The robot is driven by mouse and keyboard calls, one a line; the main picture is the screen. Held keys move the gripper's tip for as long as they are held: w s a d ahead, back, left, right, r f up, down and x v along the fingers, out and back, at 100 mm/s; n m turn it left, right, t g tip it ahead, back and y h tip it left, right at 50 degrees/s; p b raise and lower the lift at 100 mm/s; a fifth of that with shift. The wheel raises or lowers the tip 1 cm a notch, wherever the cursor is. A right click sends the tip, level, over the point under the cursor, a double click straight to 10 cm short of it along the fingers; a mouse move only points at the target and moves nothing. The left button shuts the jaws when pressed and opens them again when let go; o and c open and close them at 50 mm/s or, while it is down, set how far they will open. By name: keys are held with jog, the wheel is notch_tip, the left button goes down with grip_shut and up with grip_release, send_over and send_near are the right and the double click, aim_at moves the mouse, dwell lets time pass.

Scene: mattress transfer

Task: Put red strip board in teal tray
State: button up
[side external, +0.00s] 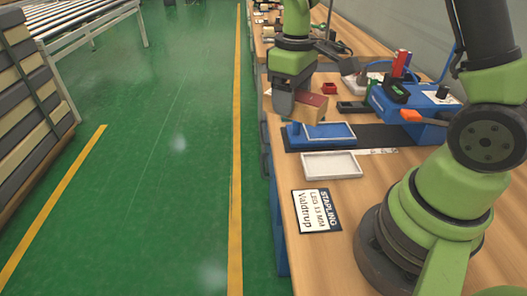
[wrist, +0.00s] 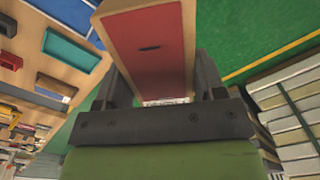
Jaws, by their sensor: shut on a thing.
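My gripper (side external: 297,100) is shut on a block with a red face and light wood sides, the red strip board (side external: 312,104). In the wrist view the red strip board (wrist: 148,46) sits between the two dark fingers of my gripper (wrist: 160,78), with a small dark slot in its red face. In the side view it hangs tilted above the bench. A teal rectangle, which looks like the teal tray (wrist: 71,50), lies apart to the left in the wrist view. I cannot tell which tray this is in the side view.
A white tray (side external: 332,166) and a stapling sign (side external: 316,211) lie nearer. A blue stapling machine (side external: 415,118) stands right. Green floor (side external: 180,180) is left.

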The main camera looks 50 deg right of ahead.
jog(key=a, duration=0.1)
jog(key=s+a+m, duration=0.1)
jog(key=a+m, duration=0.1)
jog(key=shift+s+a+r, duration=0.25)
jog(key=shift+a+r, duration=0.1)
jog(key=shift+r, duration=0.05)
jog(key=n, duration=0.9)
send_over(326, 132)
notch_tip(326, 132, down, 5)
jog(key=shift+f, duration=0.1)
notch_tip(326, 132, down, 10)
jog(key=shift+a+r, duration=0.1)
jog(key=shift+r, duration=0.05)
